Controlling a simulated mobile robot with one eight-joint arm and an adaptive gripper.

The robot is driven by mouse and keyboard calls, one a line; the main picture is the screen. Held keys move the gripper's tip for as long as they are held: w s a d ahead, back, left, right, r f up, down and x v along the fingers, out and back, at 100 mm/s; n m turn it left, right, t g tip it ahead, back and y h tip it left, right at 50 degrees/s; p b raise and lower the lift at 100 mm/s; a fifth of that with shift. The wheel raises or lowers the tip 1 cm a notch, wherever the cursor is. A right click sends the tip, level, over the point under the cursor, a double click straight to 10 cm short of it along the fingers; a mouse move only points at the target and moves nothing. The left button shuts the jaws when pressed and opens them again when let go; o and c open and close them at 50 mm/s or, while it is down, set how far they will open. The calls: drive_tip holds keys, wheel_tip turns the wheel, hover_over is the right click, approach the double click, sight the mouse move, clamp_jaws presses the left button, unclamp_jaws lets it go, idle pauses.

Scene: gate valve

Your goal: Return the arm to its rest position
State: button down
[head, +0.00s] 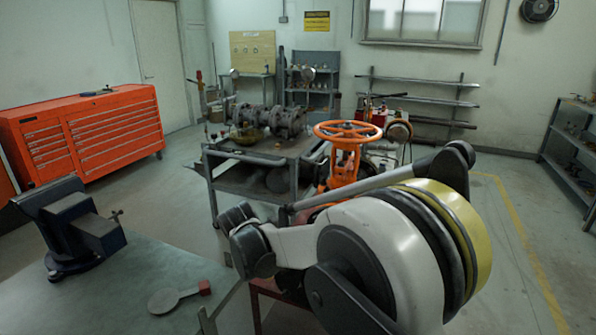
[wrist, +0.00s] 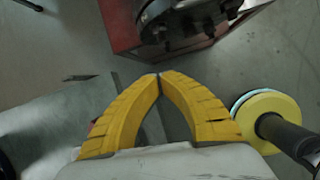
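My gripper (wrist: 158,77) shows in the wrist view as two yellow ribbed fingers. Their tips meet, and no object shows between them. In the wrist view it points down over the grey floor, beside a grey-green bench top (wrist: 45,125). In the head view my arm is folded across the lower middle and right, with its large white joint near the camera. I cannot make out the fingers there. The orange handwheel (head: 347,131) of the gate valve stands behind my arm in the head view, and the lower part of the valve is partly hidden by the arm.
A metal cart (head: 240,155) stands beyond. A red stand (wrist: 122,28) is ahead in the wrist view. Floor at right (head: 520,240) is clear.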

drive_tip(key=s+d+r+m+y, duration=0.1)
drive_tip(key=s+d+r+m, duration=0.4)
drive_tip(key=d+r+m, duration=0.3)
drive_tip(key=s+d+r+m, duration=0.4)
drive_tip(key=d+r+m, duration=0.15)
drive_tip(key=d, duration=0.45)
drive_tip(key=s+d+m+t, duration=0.1)
drive_tip(key=s+d+m, duration=0.5)
drive_tip(key=s+m, duration=0.2)
drive_tip(key=s+d+m+t, duration=0.2)
drive_tip(key=s+d+m, duration=0.4)
drive_tip(key=s+m, duration=0.3)
drive_tip(key=shift+s+d, duration=0.4)
drive_tip(key=shift+s, duration=0.35)
